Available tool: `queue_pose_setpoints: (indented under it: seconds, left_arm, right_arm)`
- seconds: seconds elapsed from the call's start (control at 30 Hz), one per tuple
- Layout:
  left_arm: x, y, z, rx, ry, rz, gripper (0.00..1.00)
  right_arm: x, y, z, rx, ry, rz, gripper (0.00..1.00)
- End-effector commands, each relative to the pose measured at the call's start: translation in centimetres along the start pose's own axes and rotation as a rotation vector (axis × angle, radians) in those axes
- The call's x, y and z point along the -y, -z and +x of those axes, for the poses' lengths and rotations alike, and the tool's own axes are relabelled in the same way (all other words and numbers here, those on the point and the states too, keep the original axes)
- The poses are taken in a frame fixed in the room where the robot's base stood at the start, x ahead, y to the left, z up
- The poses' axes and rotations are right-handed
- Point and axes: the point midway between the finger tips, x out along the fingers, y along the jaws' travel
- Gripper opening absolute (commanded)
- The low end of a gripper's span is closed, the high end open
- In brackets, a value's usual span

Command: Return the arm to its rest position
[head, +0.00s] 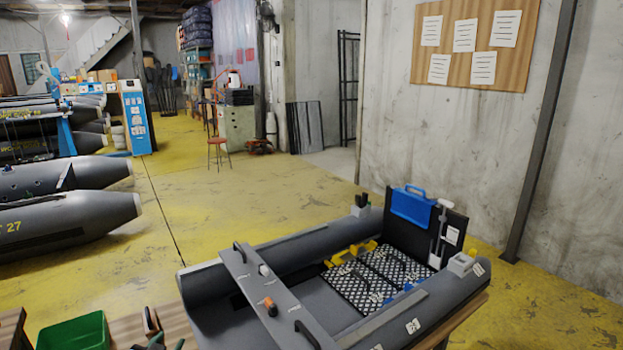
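I can make out no gripper or arm of mine in the head view. A grey inflatable boat (235,308) stands in front of me on a wooden support. A grey board (262,292) with two dark handles and an orange knob lies across its tubes. Behind the board is a dark perforated floor panel (350,290) with yellow and blue parts on it. A blue case (411,206) hangs at the dark transom.
A green bin (75,333) and small tools (152,322), cut off below, are at the wooden bench at bottom left. More grey boats (65,222) are at the left. The yellow floor between is clear. A concrete wall (455,130) rises at right.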

Motion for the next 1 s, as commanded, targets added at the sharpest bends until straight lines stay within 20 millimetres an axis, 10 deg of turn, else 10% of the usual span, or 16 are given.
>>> queue_pose_setpoints:
  seconds: [0.5,0.73,1.0]
  left_arm:
    - [-15.3,-16.8,-20.4,0.274,-0.217,-0.132,0.38]
    - [-18.5,-19.4,-28.7,0.370,-0.260,-0.196,0.38]
    - [-19.3,-19.9,-31.4,0.403,-0.271,-0.217,0.38]
  right_arm:
    - [0.0,0.0,0.0,-0.001,0.000,-0.001,0.36]
    - [0.0,0.0,0.0,-0.001,0.000,-0.001,0.36]
    - [0.0,0.0,0.0,-0.001,0.000,-0.001,0.36]
